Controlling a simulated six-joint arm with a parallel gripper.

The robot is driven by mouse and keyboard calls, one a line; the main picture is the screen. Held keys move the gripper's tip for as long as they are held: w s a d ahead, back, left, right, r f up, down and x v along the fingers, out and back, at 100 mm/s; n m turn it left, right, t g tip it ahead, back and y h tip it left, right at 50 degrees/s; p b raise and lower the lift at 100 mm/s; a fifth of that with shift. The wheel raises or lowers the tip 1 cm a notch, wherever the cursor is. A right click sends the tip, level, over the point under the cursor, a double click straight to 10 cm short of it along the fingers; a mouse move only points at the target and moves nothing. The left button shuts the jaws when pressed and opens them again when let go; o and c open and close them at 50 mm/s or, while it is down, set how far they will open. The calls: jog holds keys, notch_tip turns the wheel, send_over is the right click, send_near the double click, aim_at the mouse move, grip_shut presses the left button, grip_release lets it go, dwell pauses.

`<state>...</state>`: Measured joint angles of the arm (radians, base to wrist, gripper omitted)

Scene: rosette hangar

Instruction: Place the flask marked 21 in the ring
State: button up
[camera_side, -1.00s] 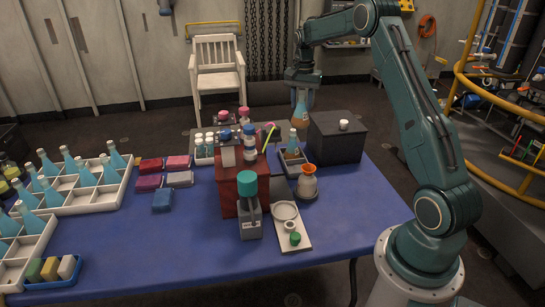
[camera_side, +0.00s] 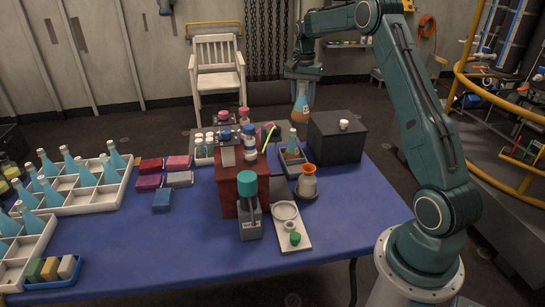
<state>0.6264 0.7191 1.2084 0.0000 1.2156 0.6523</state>
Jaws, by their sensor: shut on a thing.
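My gripper (camera_side: 302,84) is in the air beyond the back of the blue table. It is shut on a flask (camera_side: 300,112) that hangs upright below it. The flask's lower part looks orange-brown, and a small pale label shows on its side; I cannot read the number. The flask's neck is largely hidden by the fingers. A white ring (camera_side: 285,211) lies on a pale board near the front of the table, with a smaller ring (camera_side: 289,226) and a green cap (camera_side: 295,238) beside it. The flask is well apart from the ring.
A dark box (camera_side: 336,143) with a white knob stands right of the flask. An orange-topped cup (camera_side: 308,180), a red block (camera_side: 230,193) and a green-topped grey bottle (camera_side: 248,208) surround the board. White racks (camera_side: 70,207) of blue flasks stand left.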

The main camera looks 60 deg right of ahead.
aim_at(301, 83)
notch_tip(301, 83, up, 2)
jog(key=shift+r, duration=0.2)
jog(key=shift+a+r, duration=0.25)
jog(key=shift+r, duration=0.2)
jog(key=shift+a+r, duration=0.2)
jog(key=shift+r, duration=0.25)
jog(key=shift+a+r+n, duration=0.1)
jog(key=shift+a+n, duration=0.5)
jog(key=shift+a, duration=0.15)
jog(key=s+a+n, duration=0.4)
jog(key=a+n, duration=0.2)
jog(key=a, duration=0.4)
jog(key=s+a+n, duration=0.4)
jog(key=a+n, duration=0.1)
jog(key=a, duration=0.4)
notch_tip(301, 83, down, 22)
jog(key=shift+w+a+r, duration=0.15)
jog(key=shift+w+a, duration=0.05)
jog(key=shift+a, duration=0.05)
jog(key=shift+f, duration=1.85)
